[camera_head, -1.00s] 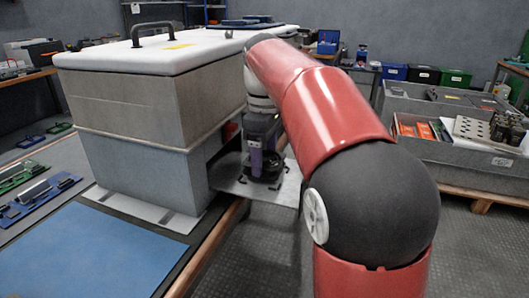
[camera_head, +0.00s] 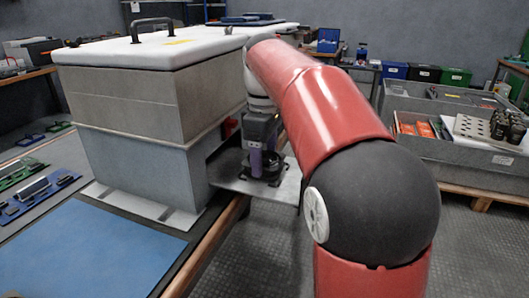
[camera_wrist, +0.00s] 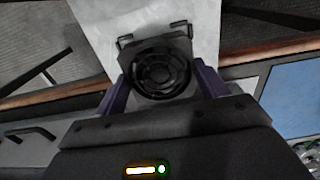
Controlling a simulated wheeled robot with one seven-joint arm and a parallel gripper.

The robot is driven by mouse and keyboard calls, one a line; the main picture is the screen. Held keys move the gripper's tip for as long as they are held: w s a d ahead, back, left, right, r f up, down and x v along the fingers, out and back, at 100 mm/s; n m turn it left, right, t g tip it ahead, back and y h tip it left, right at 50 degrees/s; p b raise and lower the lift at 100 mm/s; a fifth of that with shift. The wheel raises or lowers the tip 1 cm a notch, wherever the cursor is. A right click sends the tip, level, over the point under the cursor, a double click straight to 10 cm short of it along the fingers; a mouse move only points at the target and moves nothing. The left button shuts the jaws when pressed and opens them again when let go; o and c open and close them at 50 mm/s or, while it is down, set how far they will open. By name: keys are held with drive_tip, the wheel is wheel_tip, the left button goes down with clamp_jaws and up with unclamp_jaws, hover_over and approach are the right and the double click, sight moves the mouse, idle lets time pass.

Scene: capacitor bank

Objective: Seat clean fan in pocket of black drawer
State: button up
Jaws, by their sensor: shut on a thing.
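The fan, a round black fan in a dark frame (camera_wrist: 160,76), sits between the two purple fingers of my gripper (camera_wrist: 163,88) in the wrist view. My gripper is shut on its sides. In the head view my gripper (camera_head: 264,160) points down over a light grey plate (camera_head: 230,181) that sticks out from the grey cabinet (camera_head: 150,165). The fan is dark and partly hidden there. A black part with two small hooked ends (camera_wrist: 152,38) shows just beyond the fan in the wrist view. I cannot tell whether it belongs to the drawer, or whether the fan touches what is below.
My arm covers much of the head view. A blue mat (camera_head: 90,255) and green and blue boards (camera_head: 38,190) lie on the bench at left. A grey crate (camera_head: 460,150) with orange parts stands at right. Floor is open below the plate.

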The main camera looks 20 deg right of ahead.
drive_tip(key=shift+f, duration=0.5)
drive_tip(key=o, duration=1.1)
drive_tip(key=shift+r, duration=0.1)
